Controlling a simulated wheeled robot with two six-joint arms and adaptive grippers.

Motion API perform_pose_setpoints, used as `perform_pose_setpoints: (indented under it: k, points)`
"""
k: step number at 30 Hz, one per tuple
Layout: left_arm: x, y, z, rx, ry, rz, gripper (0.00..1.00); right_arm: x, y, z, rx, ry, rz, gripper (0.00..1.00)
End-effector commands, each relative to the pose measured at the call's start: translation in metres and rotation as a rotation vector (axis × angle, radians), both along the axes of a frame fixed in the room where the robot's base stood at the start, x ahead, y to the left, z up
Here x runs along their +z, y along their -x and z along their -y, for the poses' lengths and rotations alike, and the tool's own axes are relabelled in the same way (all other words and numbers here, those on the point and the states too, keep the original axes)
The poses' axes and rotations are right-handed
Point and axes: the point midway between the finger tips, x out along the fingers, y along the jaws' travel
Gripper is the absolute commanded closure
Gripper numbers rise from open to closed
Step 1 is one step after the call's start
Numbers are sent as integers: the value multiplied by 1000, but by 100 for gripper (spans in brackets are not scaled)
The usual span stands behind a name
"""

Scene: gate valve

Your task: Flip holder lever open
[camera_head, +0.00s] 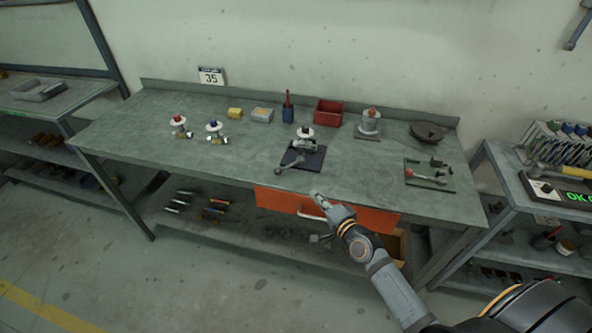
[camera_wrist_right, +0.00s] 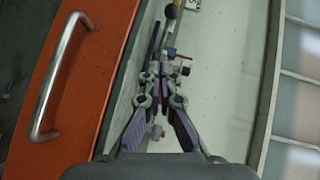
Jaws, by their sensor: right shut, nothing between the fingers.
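A dark holder plate (camera_head: 304,158) lies on the workbench near its front middle. A valve with a white round top (camera_head: 305,132) stands on it. The holder's lever ends in a grey ball knob (camera_head: 279,171) at the plate's front left corner and lies low. A dark ball (camera_wrist_right: 173,12), likely this knob, shows at the top of the right wrist view. My right gripper (camera_head: 317,196) is at the bench's front edge, in front of and right of the lever and apart from it. In the wrist view its fingers (camera_wrist_right: 160,78) are shut and empty. My left gripper is not in view.
An orange drawer (camera_head: 275,200) with a metal handle (camera_wrist_right: 62,75) is under the bench edge near my right gripper. Two small valves (camera_head: 178,124) stand left.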

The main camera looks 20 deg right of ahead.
Motion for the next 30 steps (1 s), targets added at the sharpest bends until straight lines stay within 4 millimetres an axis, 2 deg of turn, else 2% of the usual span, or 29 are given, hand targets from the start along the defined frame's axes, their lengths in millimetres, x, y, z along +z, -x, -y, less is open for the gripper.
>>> perform_pose_setpoints:
  k: [1, 4, 12, 16, 30]
  points:
    - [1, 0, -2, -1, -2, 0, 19, 9, -2, 0, -4, -26, 15, 100]
    - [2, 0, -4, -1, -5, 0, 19, 15, -3, 0, -11, -51, 29, 100]
    - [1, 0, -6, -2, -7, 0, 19, 14, -4, 1, -11, -48, 28, 100]
    - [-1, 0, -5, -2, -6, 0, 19, 12, -13, -1, -12, -49, 27, 100]
    - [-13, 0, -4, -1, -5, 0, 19, 0, -105, -19, -10, -50, 28, 100]
